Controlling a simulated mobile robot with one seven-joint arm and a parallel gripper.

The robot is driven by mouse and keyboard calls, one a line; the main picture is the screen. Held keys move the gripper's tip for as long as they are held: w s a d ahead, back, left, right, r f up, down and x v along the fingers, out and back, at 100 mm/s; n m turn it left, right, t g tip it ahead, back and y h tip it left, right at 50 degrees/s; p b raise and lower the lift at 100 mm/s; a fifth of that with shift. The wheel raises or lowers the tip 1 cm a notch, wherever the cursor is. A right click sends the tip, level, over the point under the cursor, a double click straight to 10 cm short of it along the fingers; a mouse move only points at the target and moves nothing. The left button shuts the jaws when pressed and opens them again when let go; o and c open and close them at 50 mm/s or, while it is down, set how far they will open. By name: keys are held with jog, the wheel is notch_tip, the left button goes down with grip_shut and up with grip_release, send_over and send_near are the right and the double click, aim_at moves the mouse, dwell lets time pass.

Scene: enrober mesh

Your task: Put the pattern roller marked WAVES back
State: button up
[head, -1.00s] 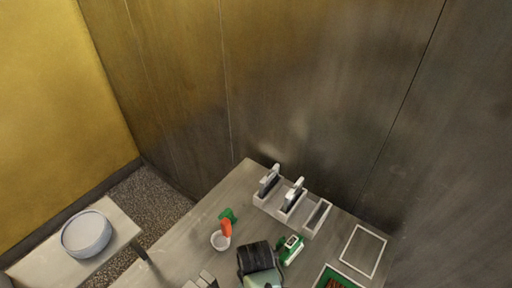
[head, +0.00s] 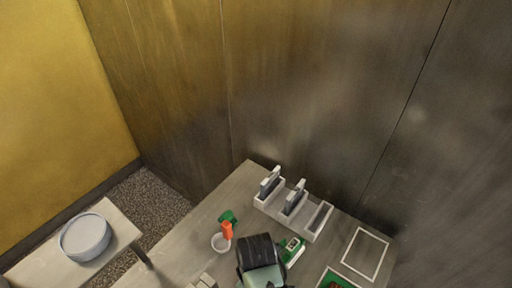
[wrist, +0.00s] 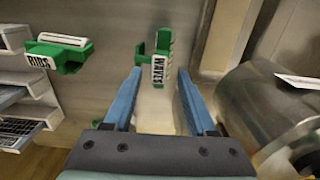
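The green holder labelled WAVES (wrist: 160,68) stands near the top middle of the wrist view, its label reading downward. My gripper (wrist: 160,78) is open, with its two blue fingers on either side of the label in that view. I see a gap on both sides and no contact; how far ahead the holder lies is hard to tell. A second green piece labelled RIBS (wrist: 58,52) lies to the left. In the head view, my dark wrist (head: 258,252) hides part of the table. A green-and-white piece (head: 292,249) is beside it; its label is unreadable there.
A pale rack (head: 310,233) has three slots; two hold grey upright pieces and the right one looks empty. Left of my wrist are an orange item (head: 227,230), a white cup (head: 220,243) and a green piece (head: 228,216). A metal cylinder (wrist: 265,105) is close on the right.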

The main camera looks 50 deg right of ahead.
notch_tip(320, 180, up, 8)
jog(key=p, duration=0.2)
jog(key=shift+r, duration=0.2)
jog(key=w+r+t+h, duration=0.3)
jog(key=w+r+t, duration=0.5)
jog(key=w+r, duration=0.85)
jog(key=w+a+r+t+h, duration=0.1)
jog(key=w+a+r+t, duration=0.2)
jog(key=r, duration=0.5)
jog(key=w+a+r+t, duration=0.2)
jog(key=w+r+t, duration=0.1)
jog(key=r, duration=0.5)
jog(key=s+a+r+t, duration=0.1)
jog(key=a+r+t, duration=0.2)
jog(key=r, duration=0.5)
jog(key=s+a+r+t, duration=0.1)
jog(key=a+r+t, duration=0.25)
jog(key=r, duration=0.35)
jog(key=s+a+r+t+y, duration=0.1)
jog(key=s+a+r+t, duration=0.2)
jog(key=s+r, duration=0.2)
jog(key=s+a+r+t+y, duration=0.2)
jog(key=s+a+r+t, duration=0.2)
jog(key=r, duration=0.6)
jog(key=shift+s+a+r+m+y, duration=0.15)
jog(key=shift+s+r+m+y, duration=0.2)
jog(key=shift+s, duration=0.4)
